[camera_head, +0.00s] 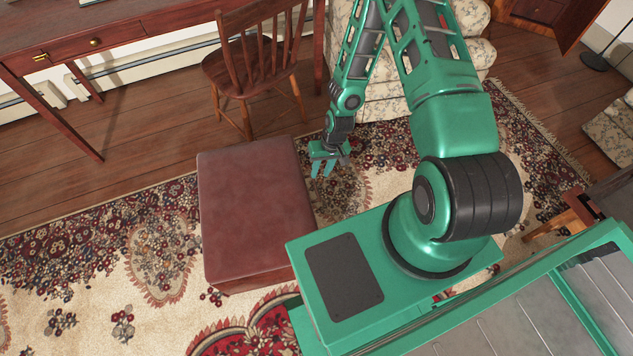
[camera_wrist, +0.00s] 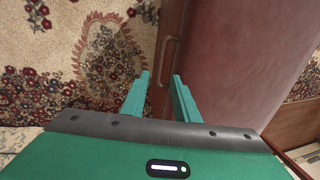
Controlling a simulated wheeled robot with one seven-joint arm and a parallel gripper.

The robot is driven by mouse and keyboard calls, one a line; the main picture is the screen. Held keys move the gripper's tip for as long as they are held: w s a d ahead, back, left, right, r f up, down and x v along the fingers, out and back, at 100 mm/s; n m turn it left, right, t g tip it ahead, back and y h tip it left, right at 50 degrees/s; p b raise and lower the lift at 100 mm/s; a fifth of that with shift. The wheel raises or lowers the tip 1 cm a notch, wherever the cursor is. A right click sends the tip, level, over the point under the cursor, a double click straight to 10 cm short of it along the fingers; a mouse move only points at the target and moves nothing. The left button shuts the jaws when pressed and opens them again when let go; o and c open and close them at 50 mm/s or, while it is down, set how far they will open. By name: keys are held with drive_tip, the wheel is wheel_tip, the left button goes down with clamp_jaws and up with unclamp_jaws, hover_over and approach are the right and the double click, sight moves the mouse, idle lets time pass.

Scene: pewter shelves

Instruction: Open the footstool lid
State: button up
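The footstool (camera_head: 255,205) is a brown-red, leather-like block standing on the rug, with its lid down. In the wrist view, its lid (camera_wrist: 235,50) fills the right side. A slim handle (camera_wrist: 167,62) shows on the footstool's side face. My gripper (camera_head: 324,168) is beside the footstool's right side in the head view, pointing down. In the wrist view, my gripper (camera_wrist: 161,76) is open, with its two green fingers apart. The lower end of the handle lines up with the gap between the fingertips. I cannot tell how far below them it is, and nothing appears gripped.
A wooden chair (camera_head: 255,65) stands behind the footstool, near a desk (camera_head: 110,38). A floral armchair (camera_head: 385,95) is behind my arm. A patterned rug (camera_head: 95,285) covers the floor, with free room left of the footstool.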

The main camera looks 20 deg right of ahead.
sight(315, 186)
drive_tip(key=f, duration=0.2)
drive_tip(key=a+f, duration=0.1)
drive_tip(key=f, duration=0.4)
drive_tip(key=shift+w+a+f, duration=0.1)
drive_tip(key=shift+a+f, duration=0.2)
clamp_jaws()
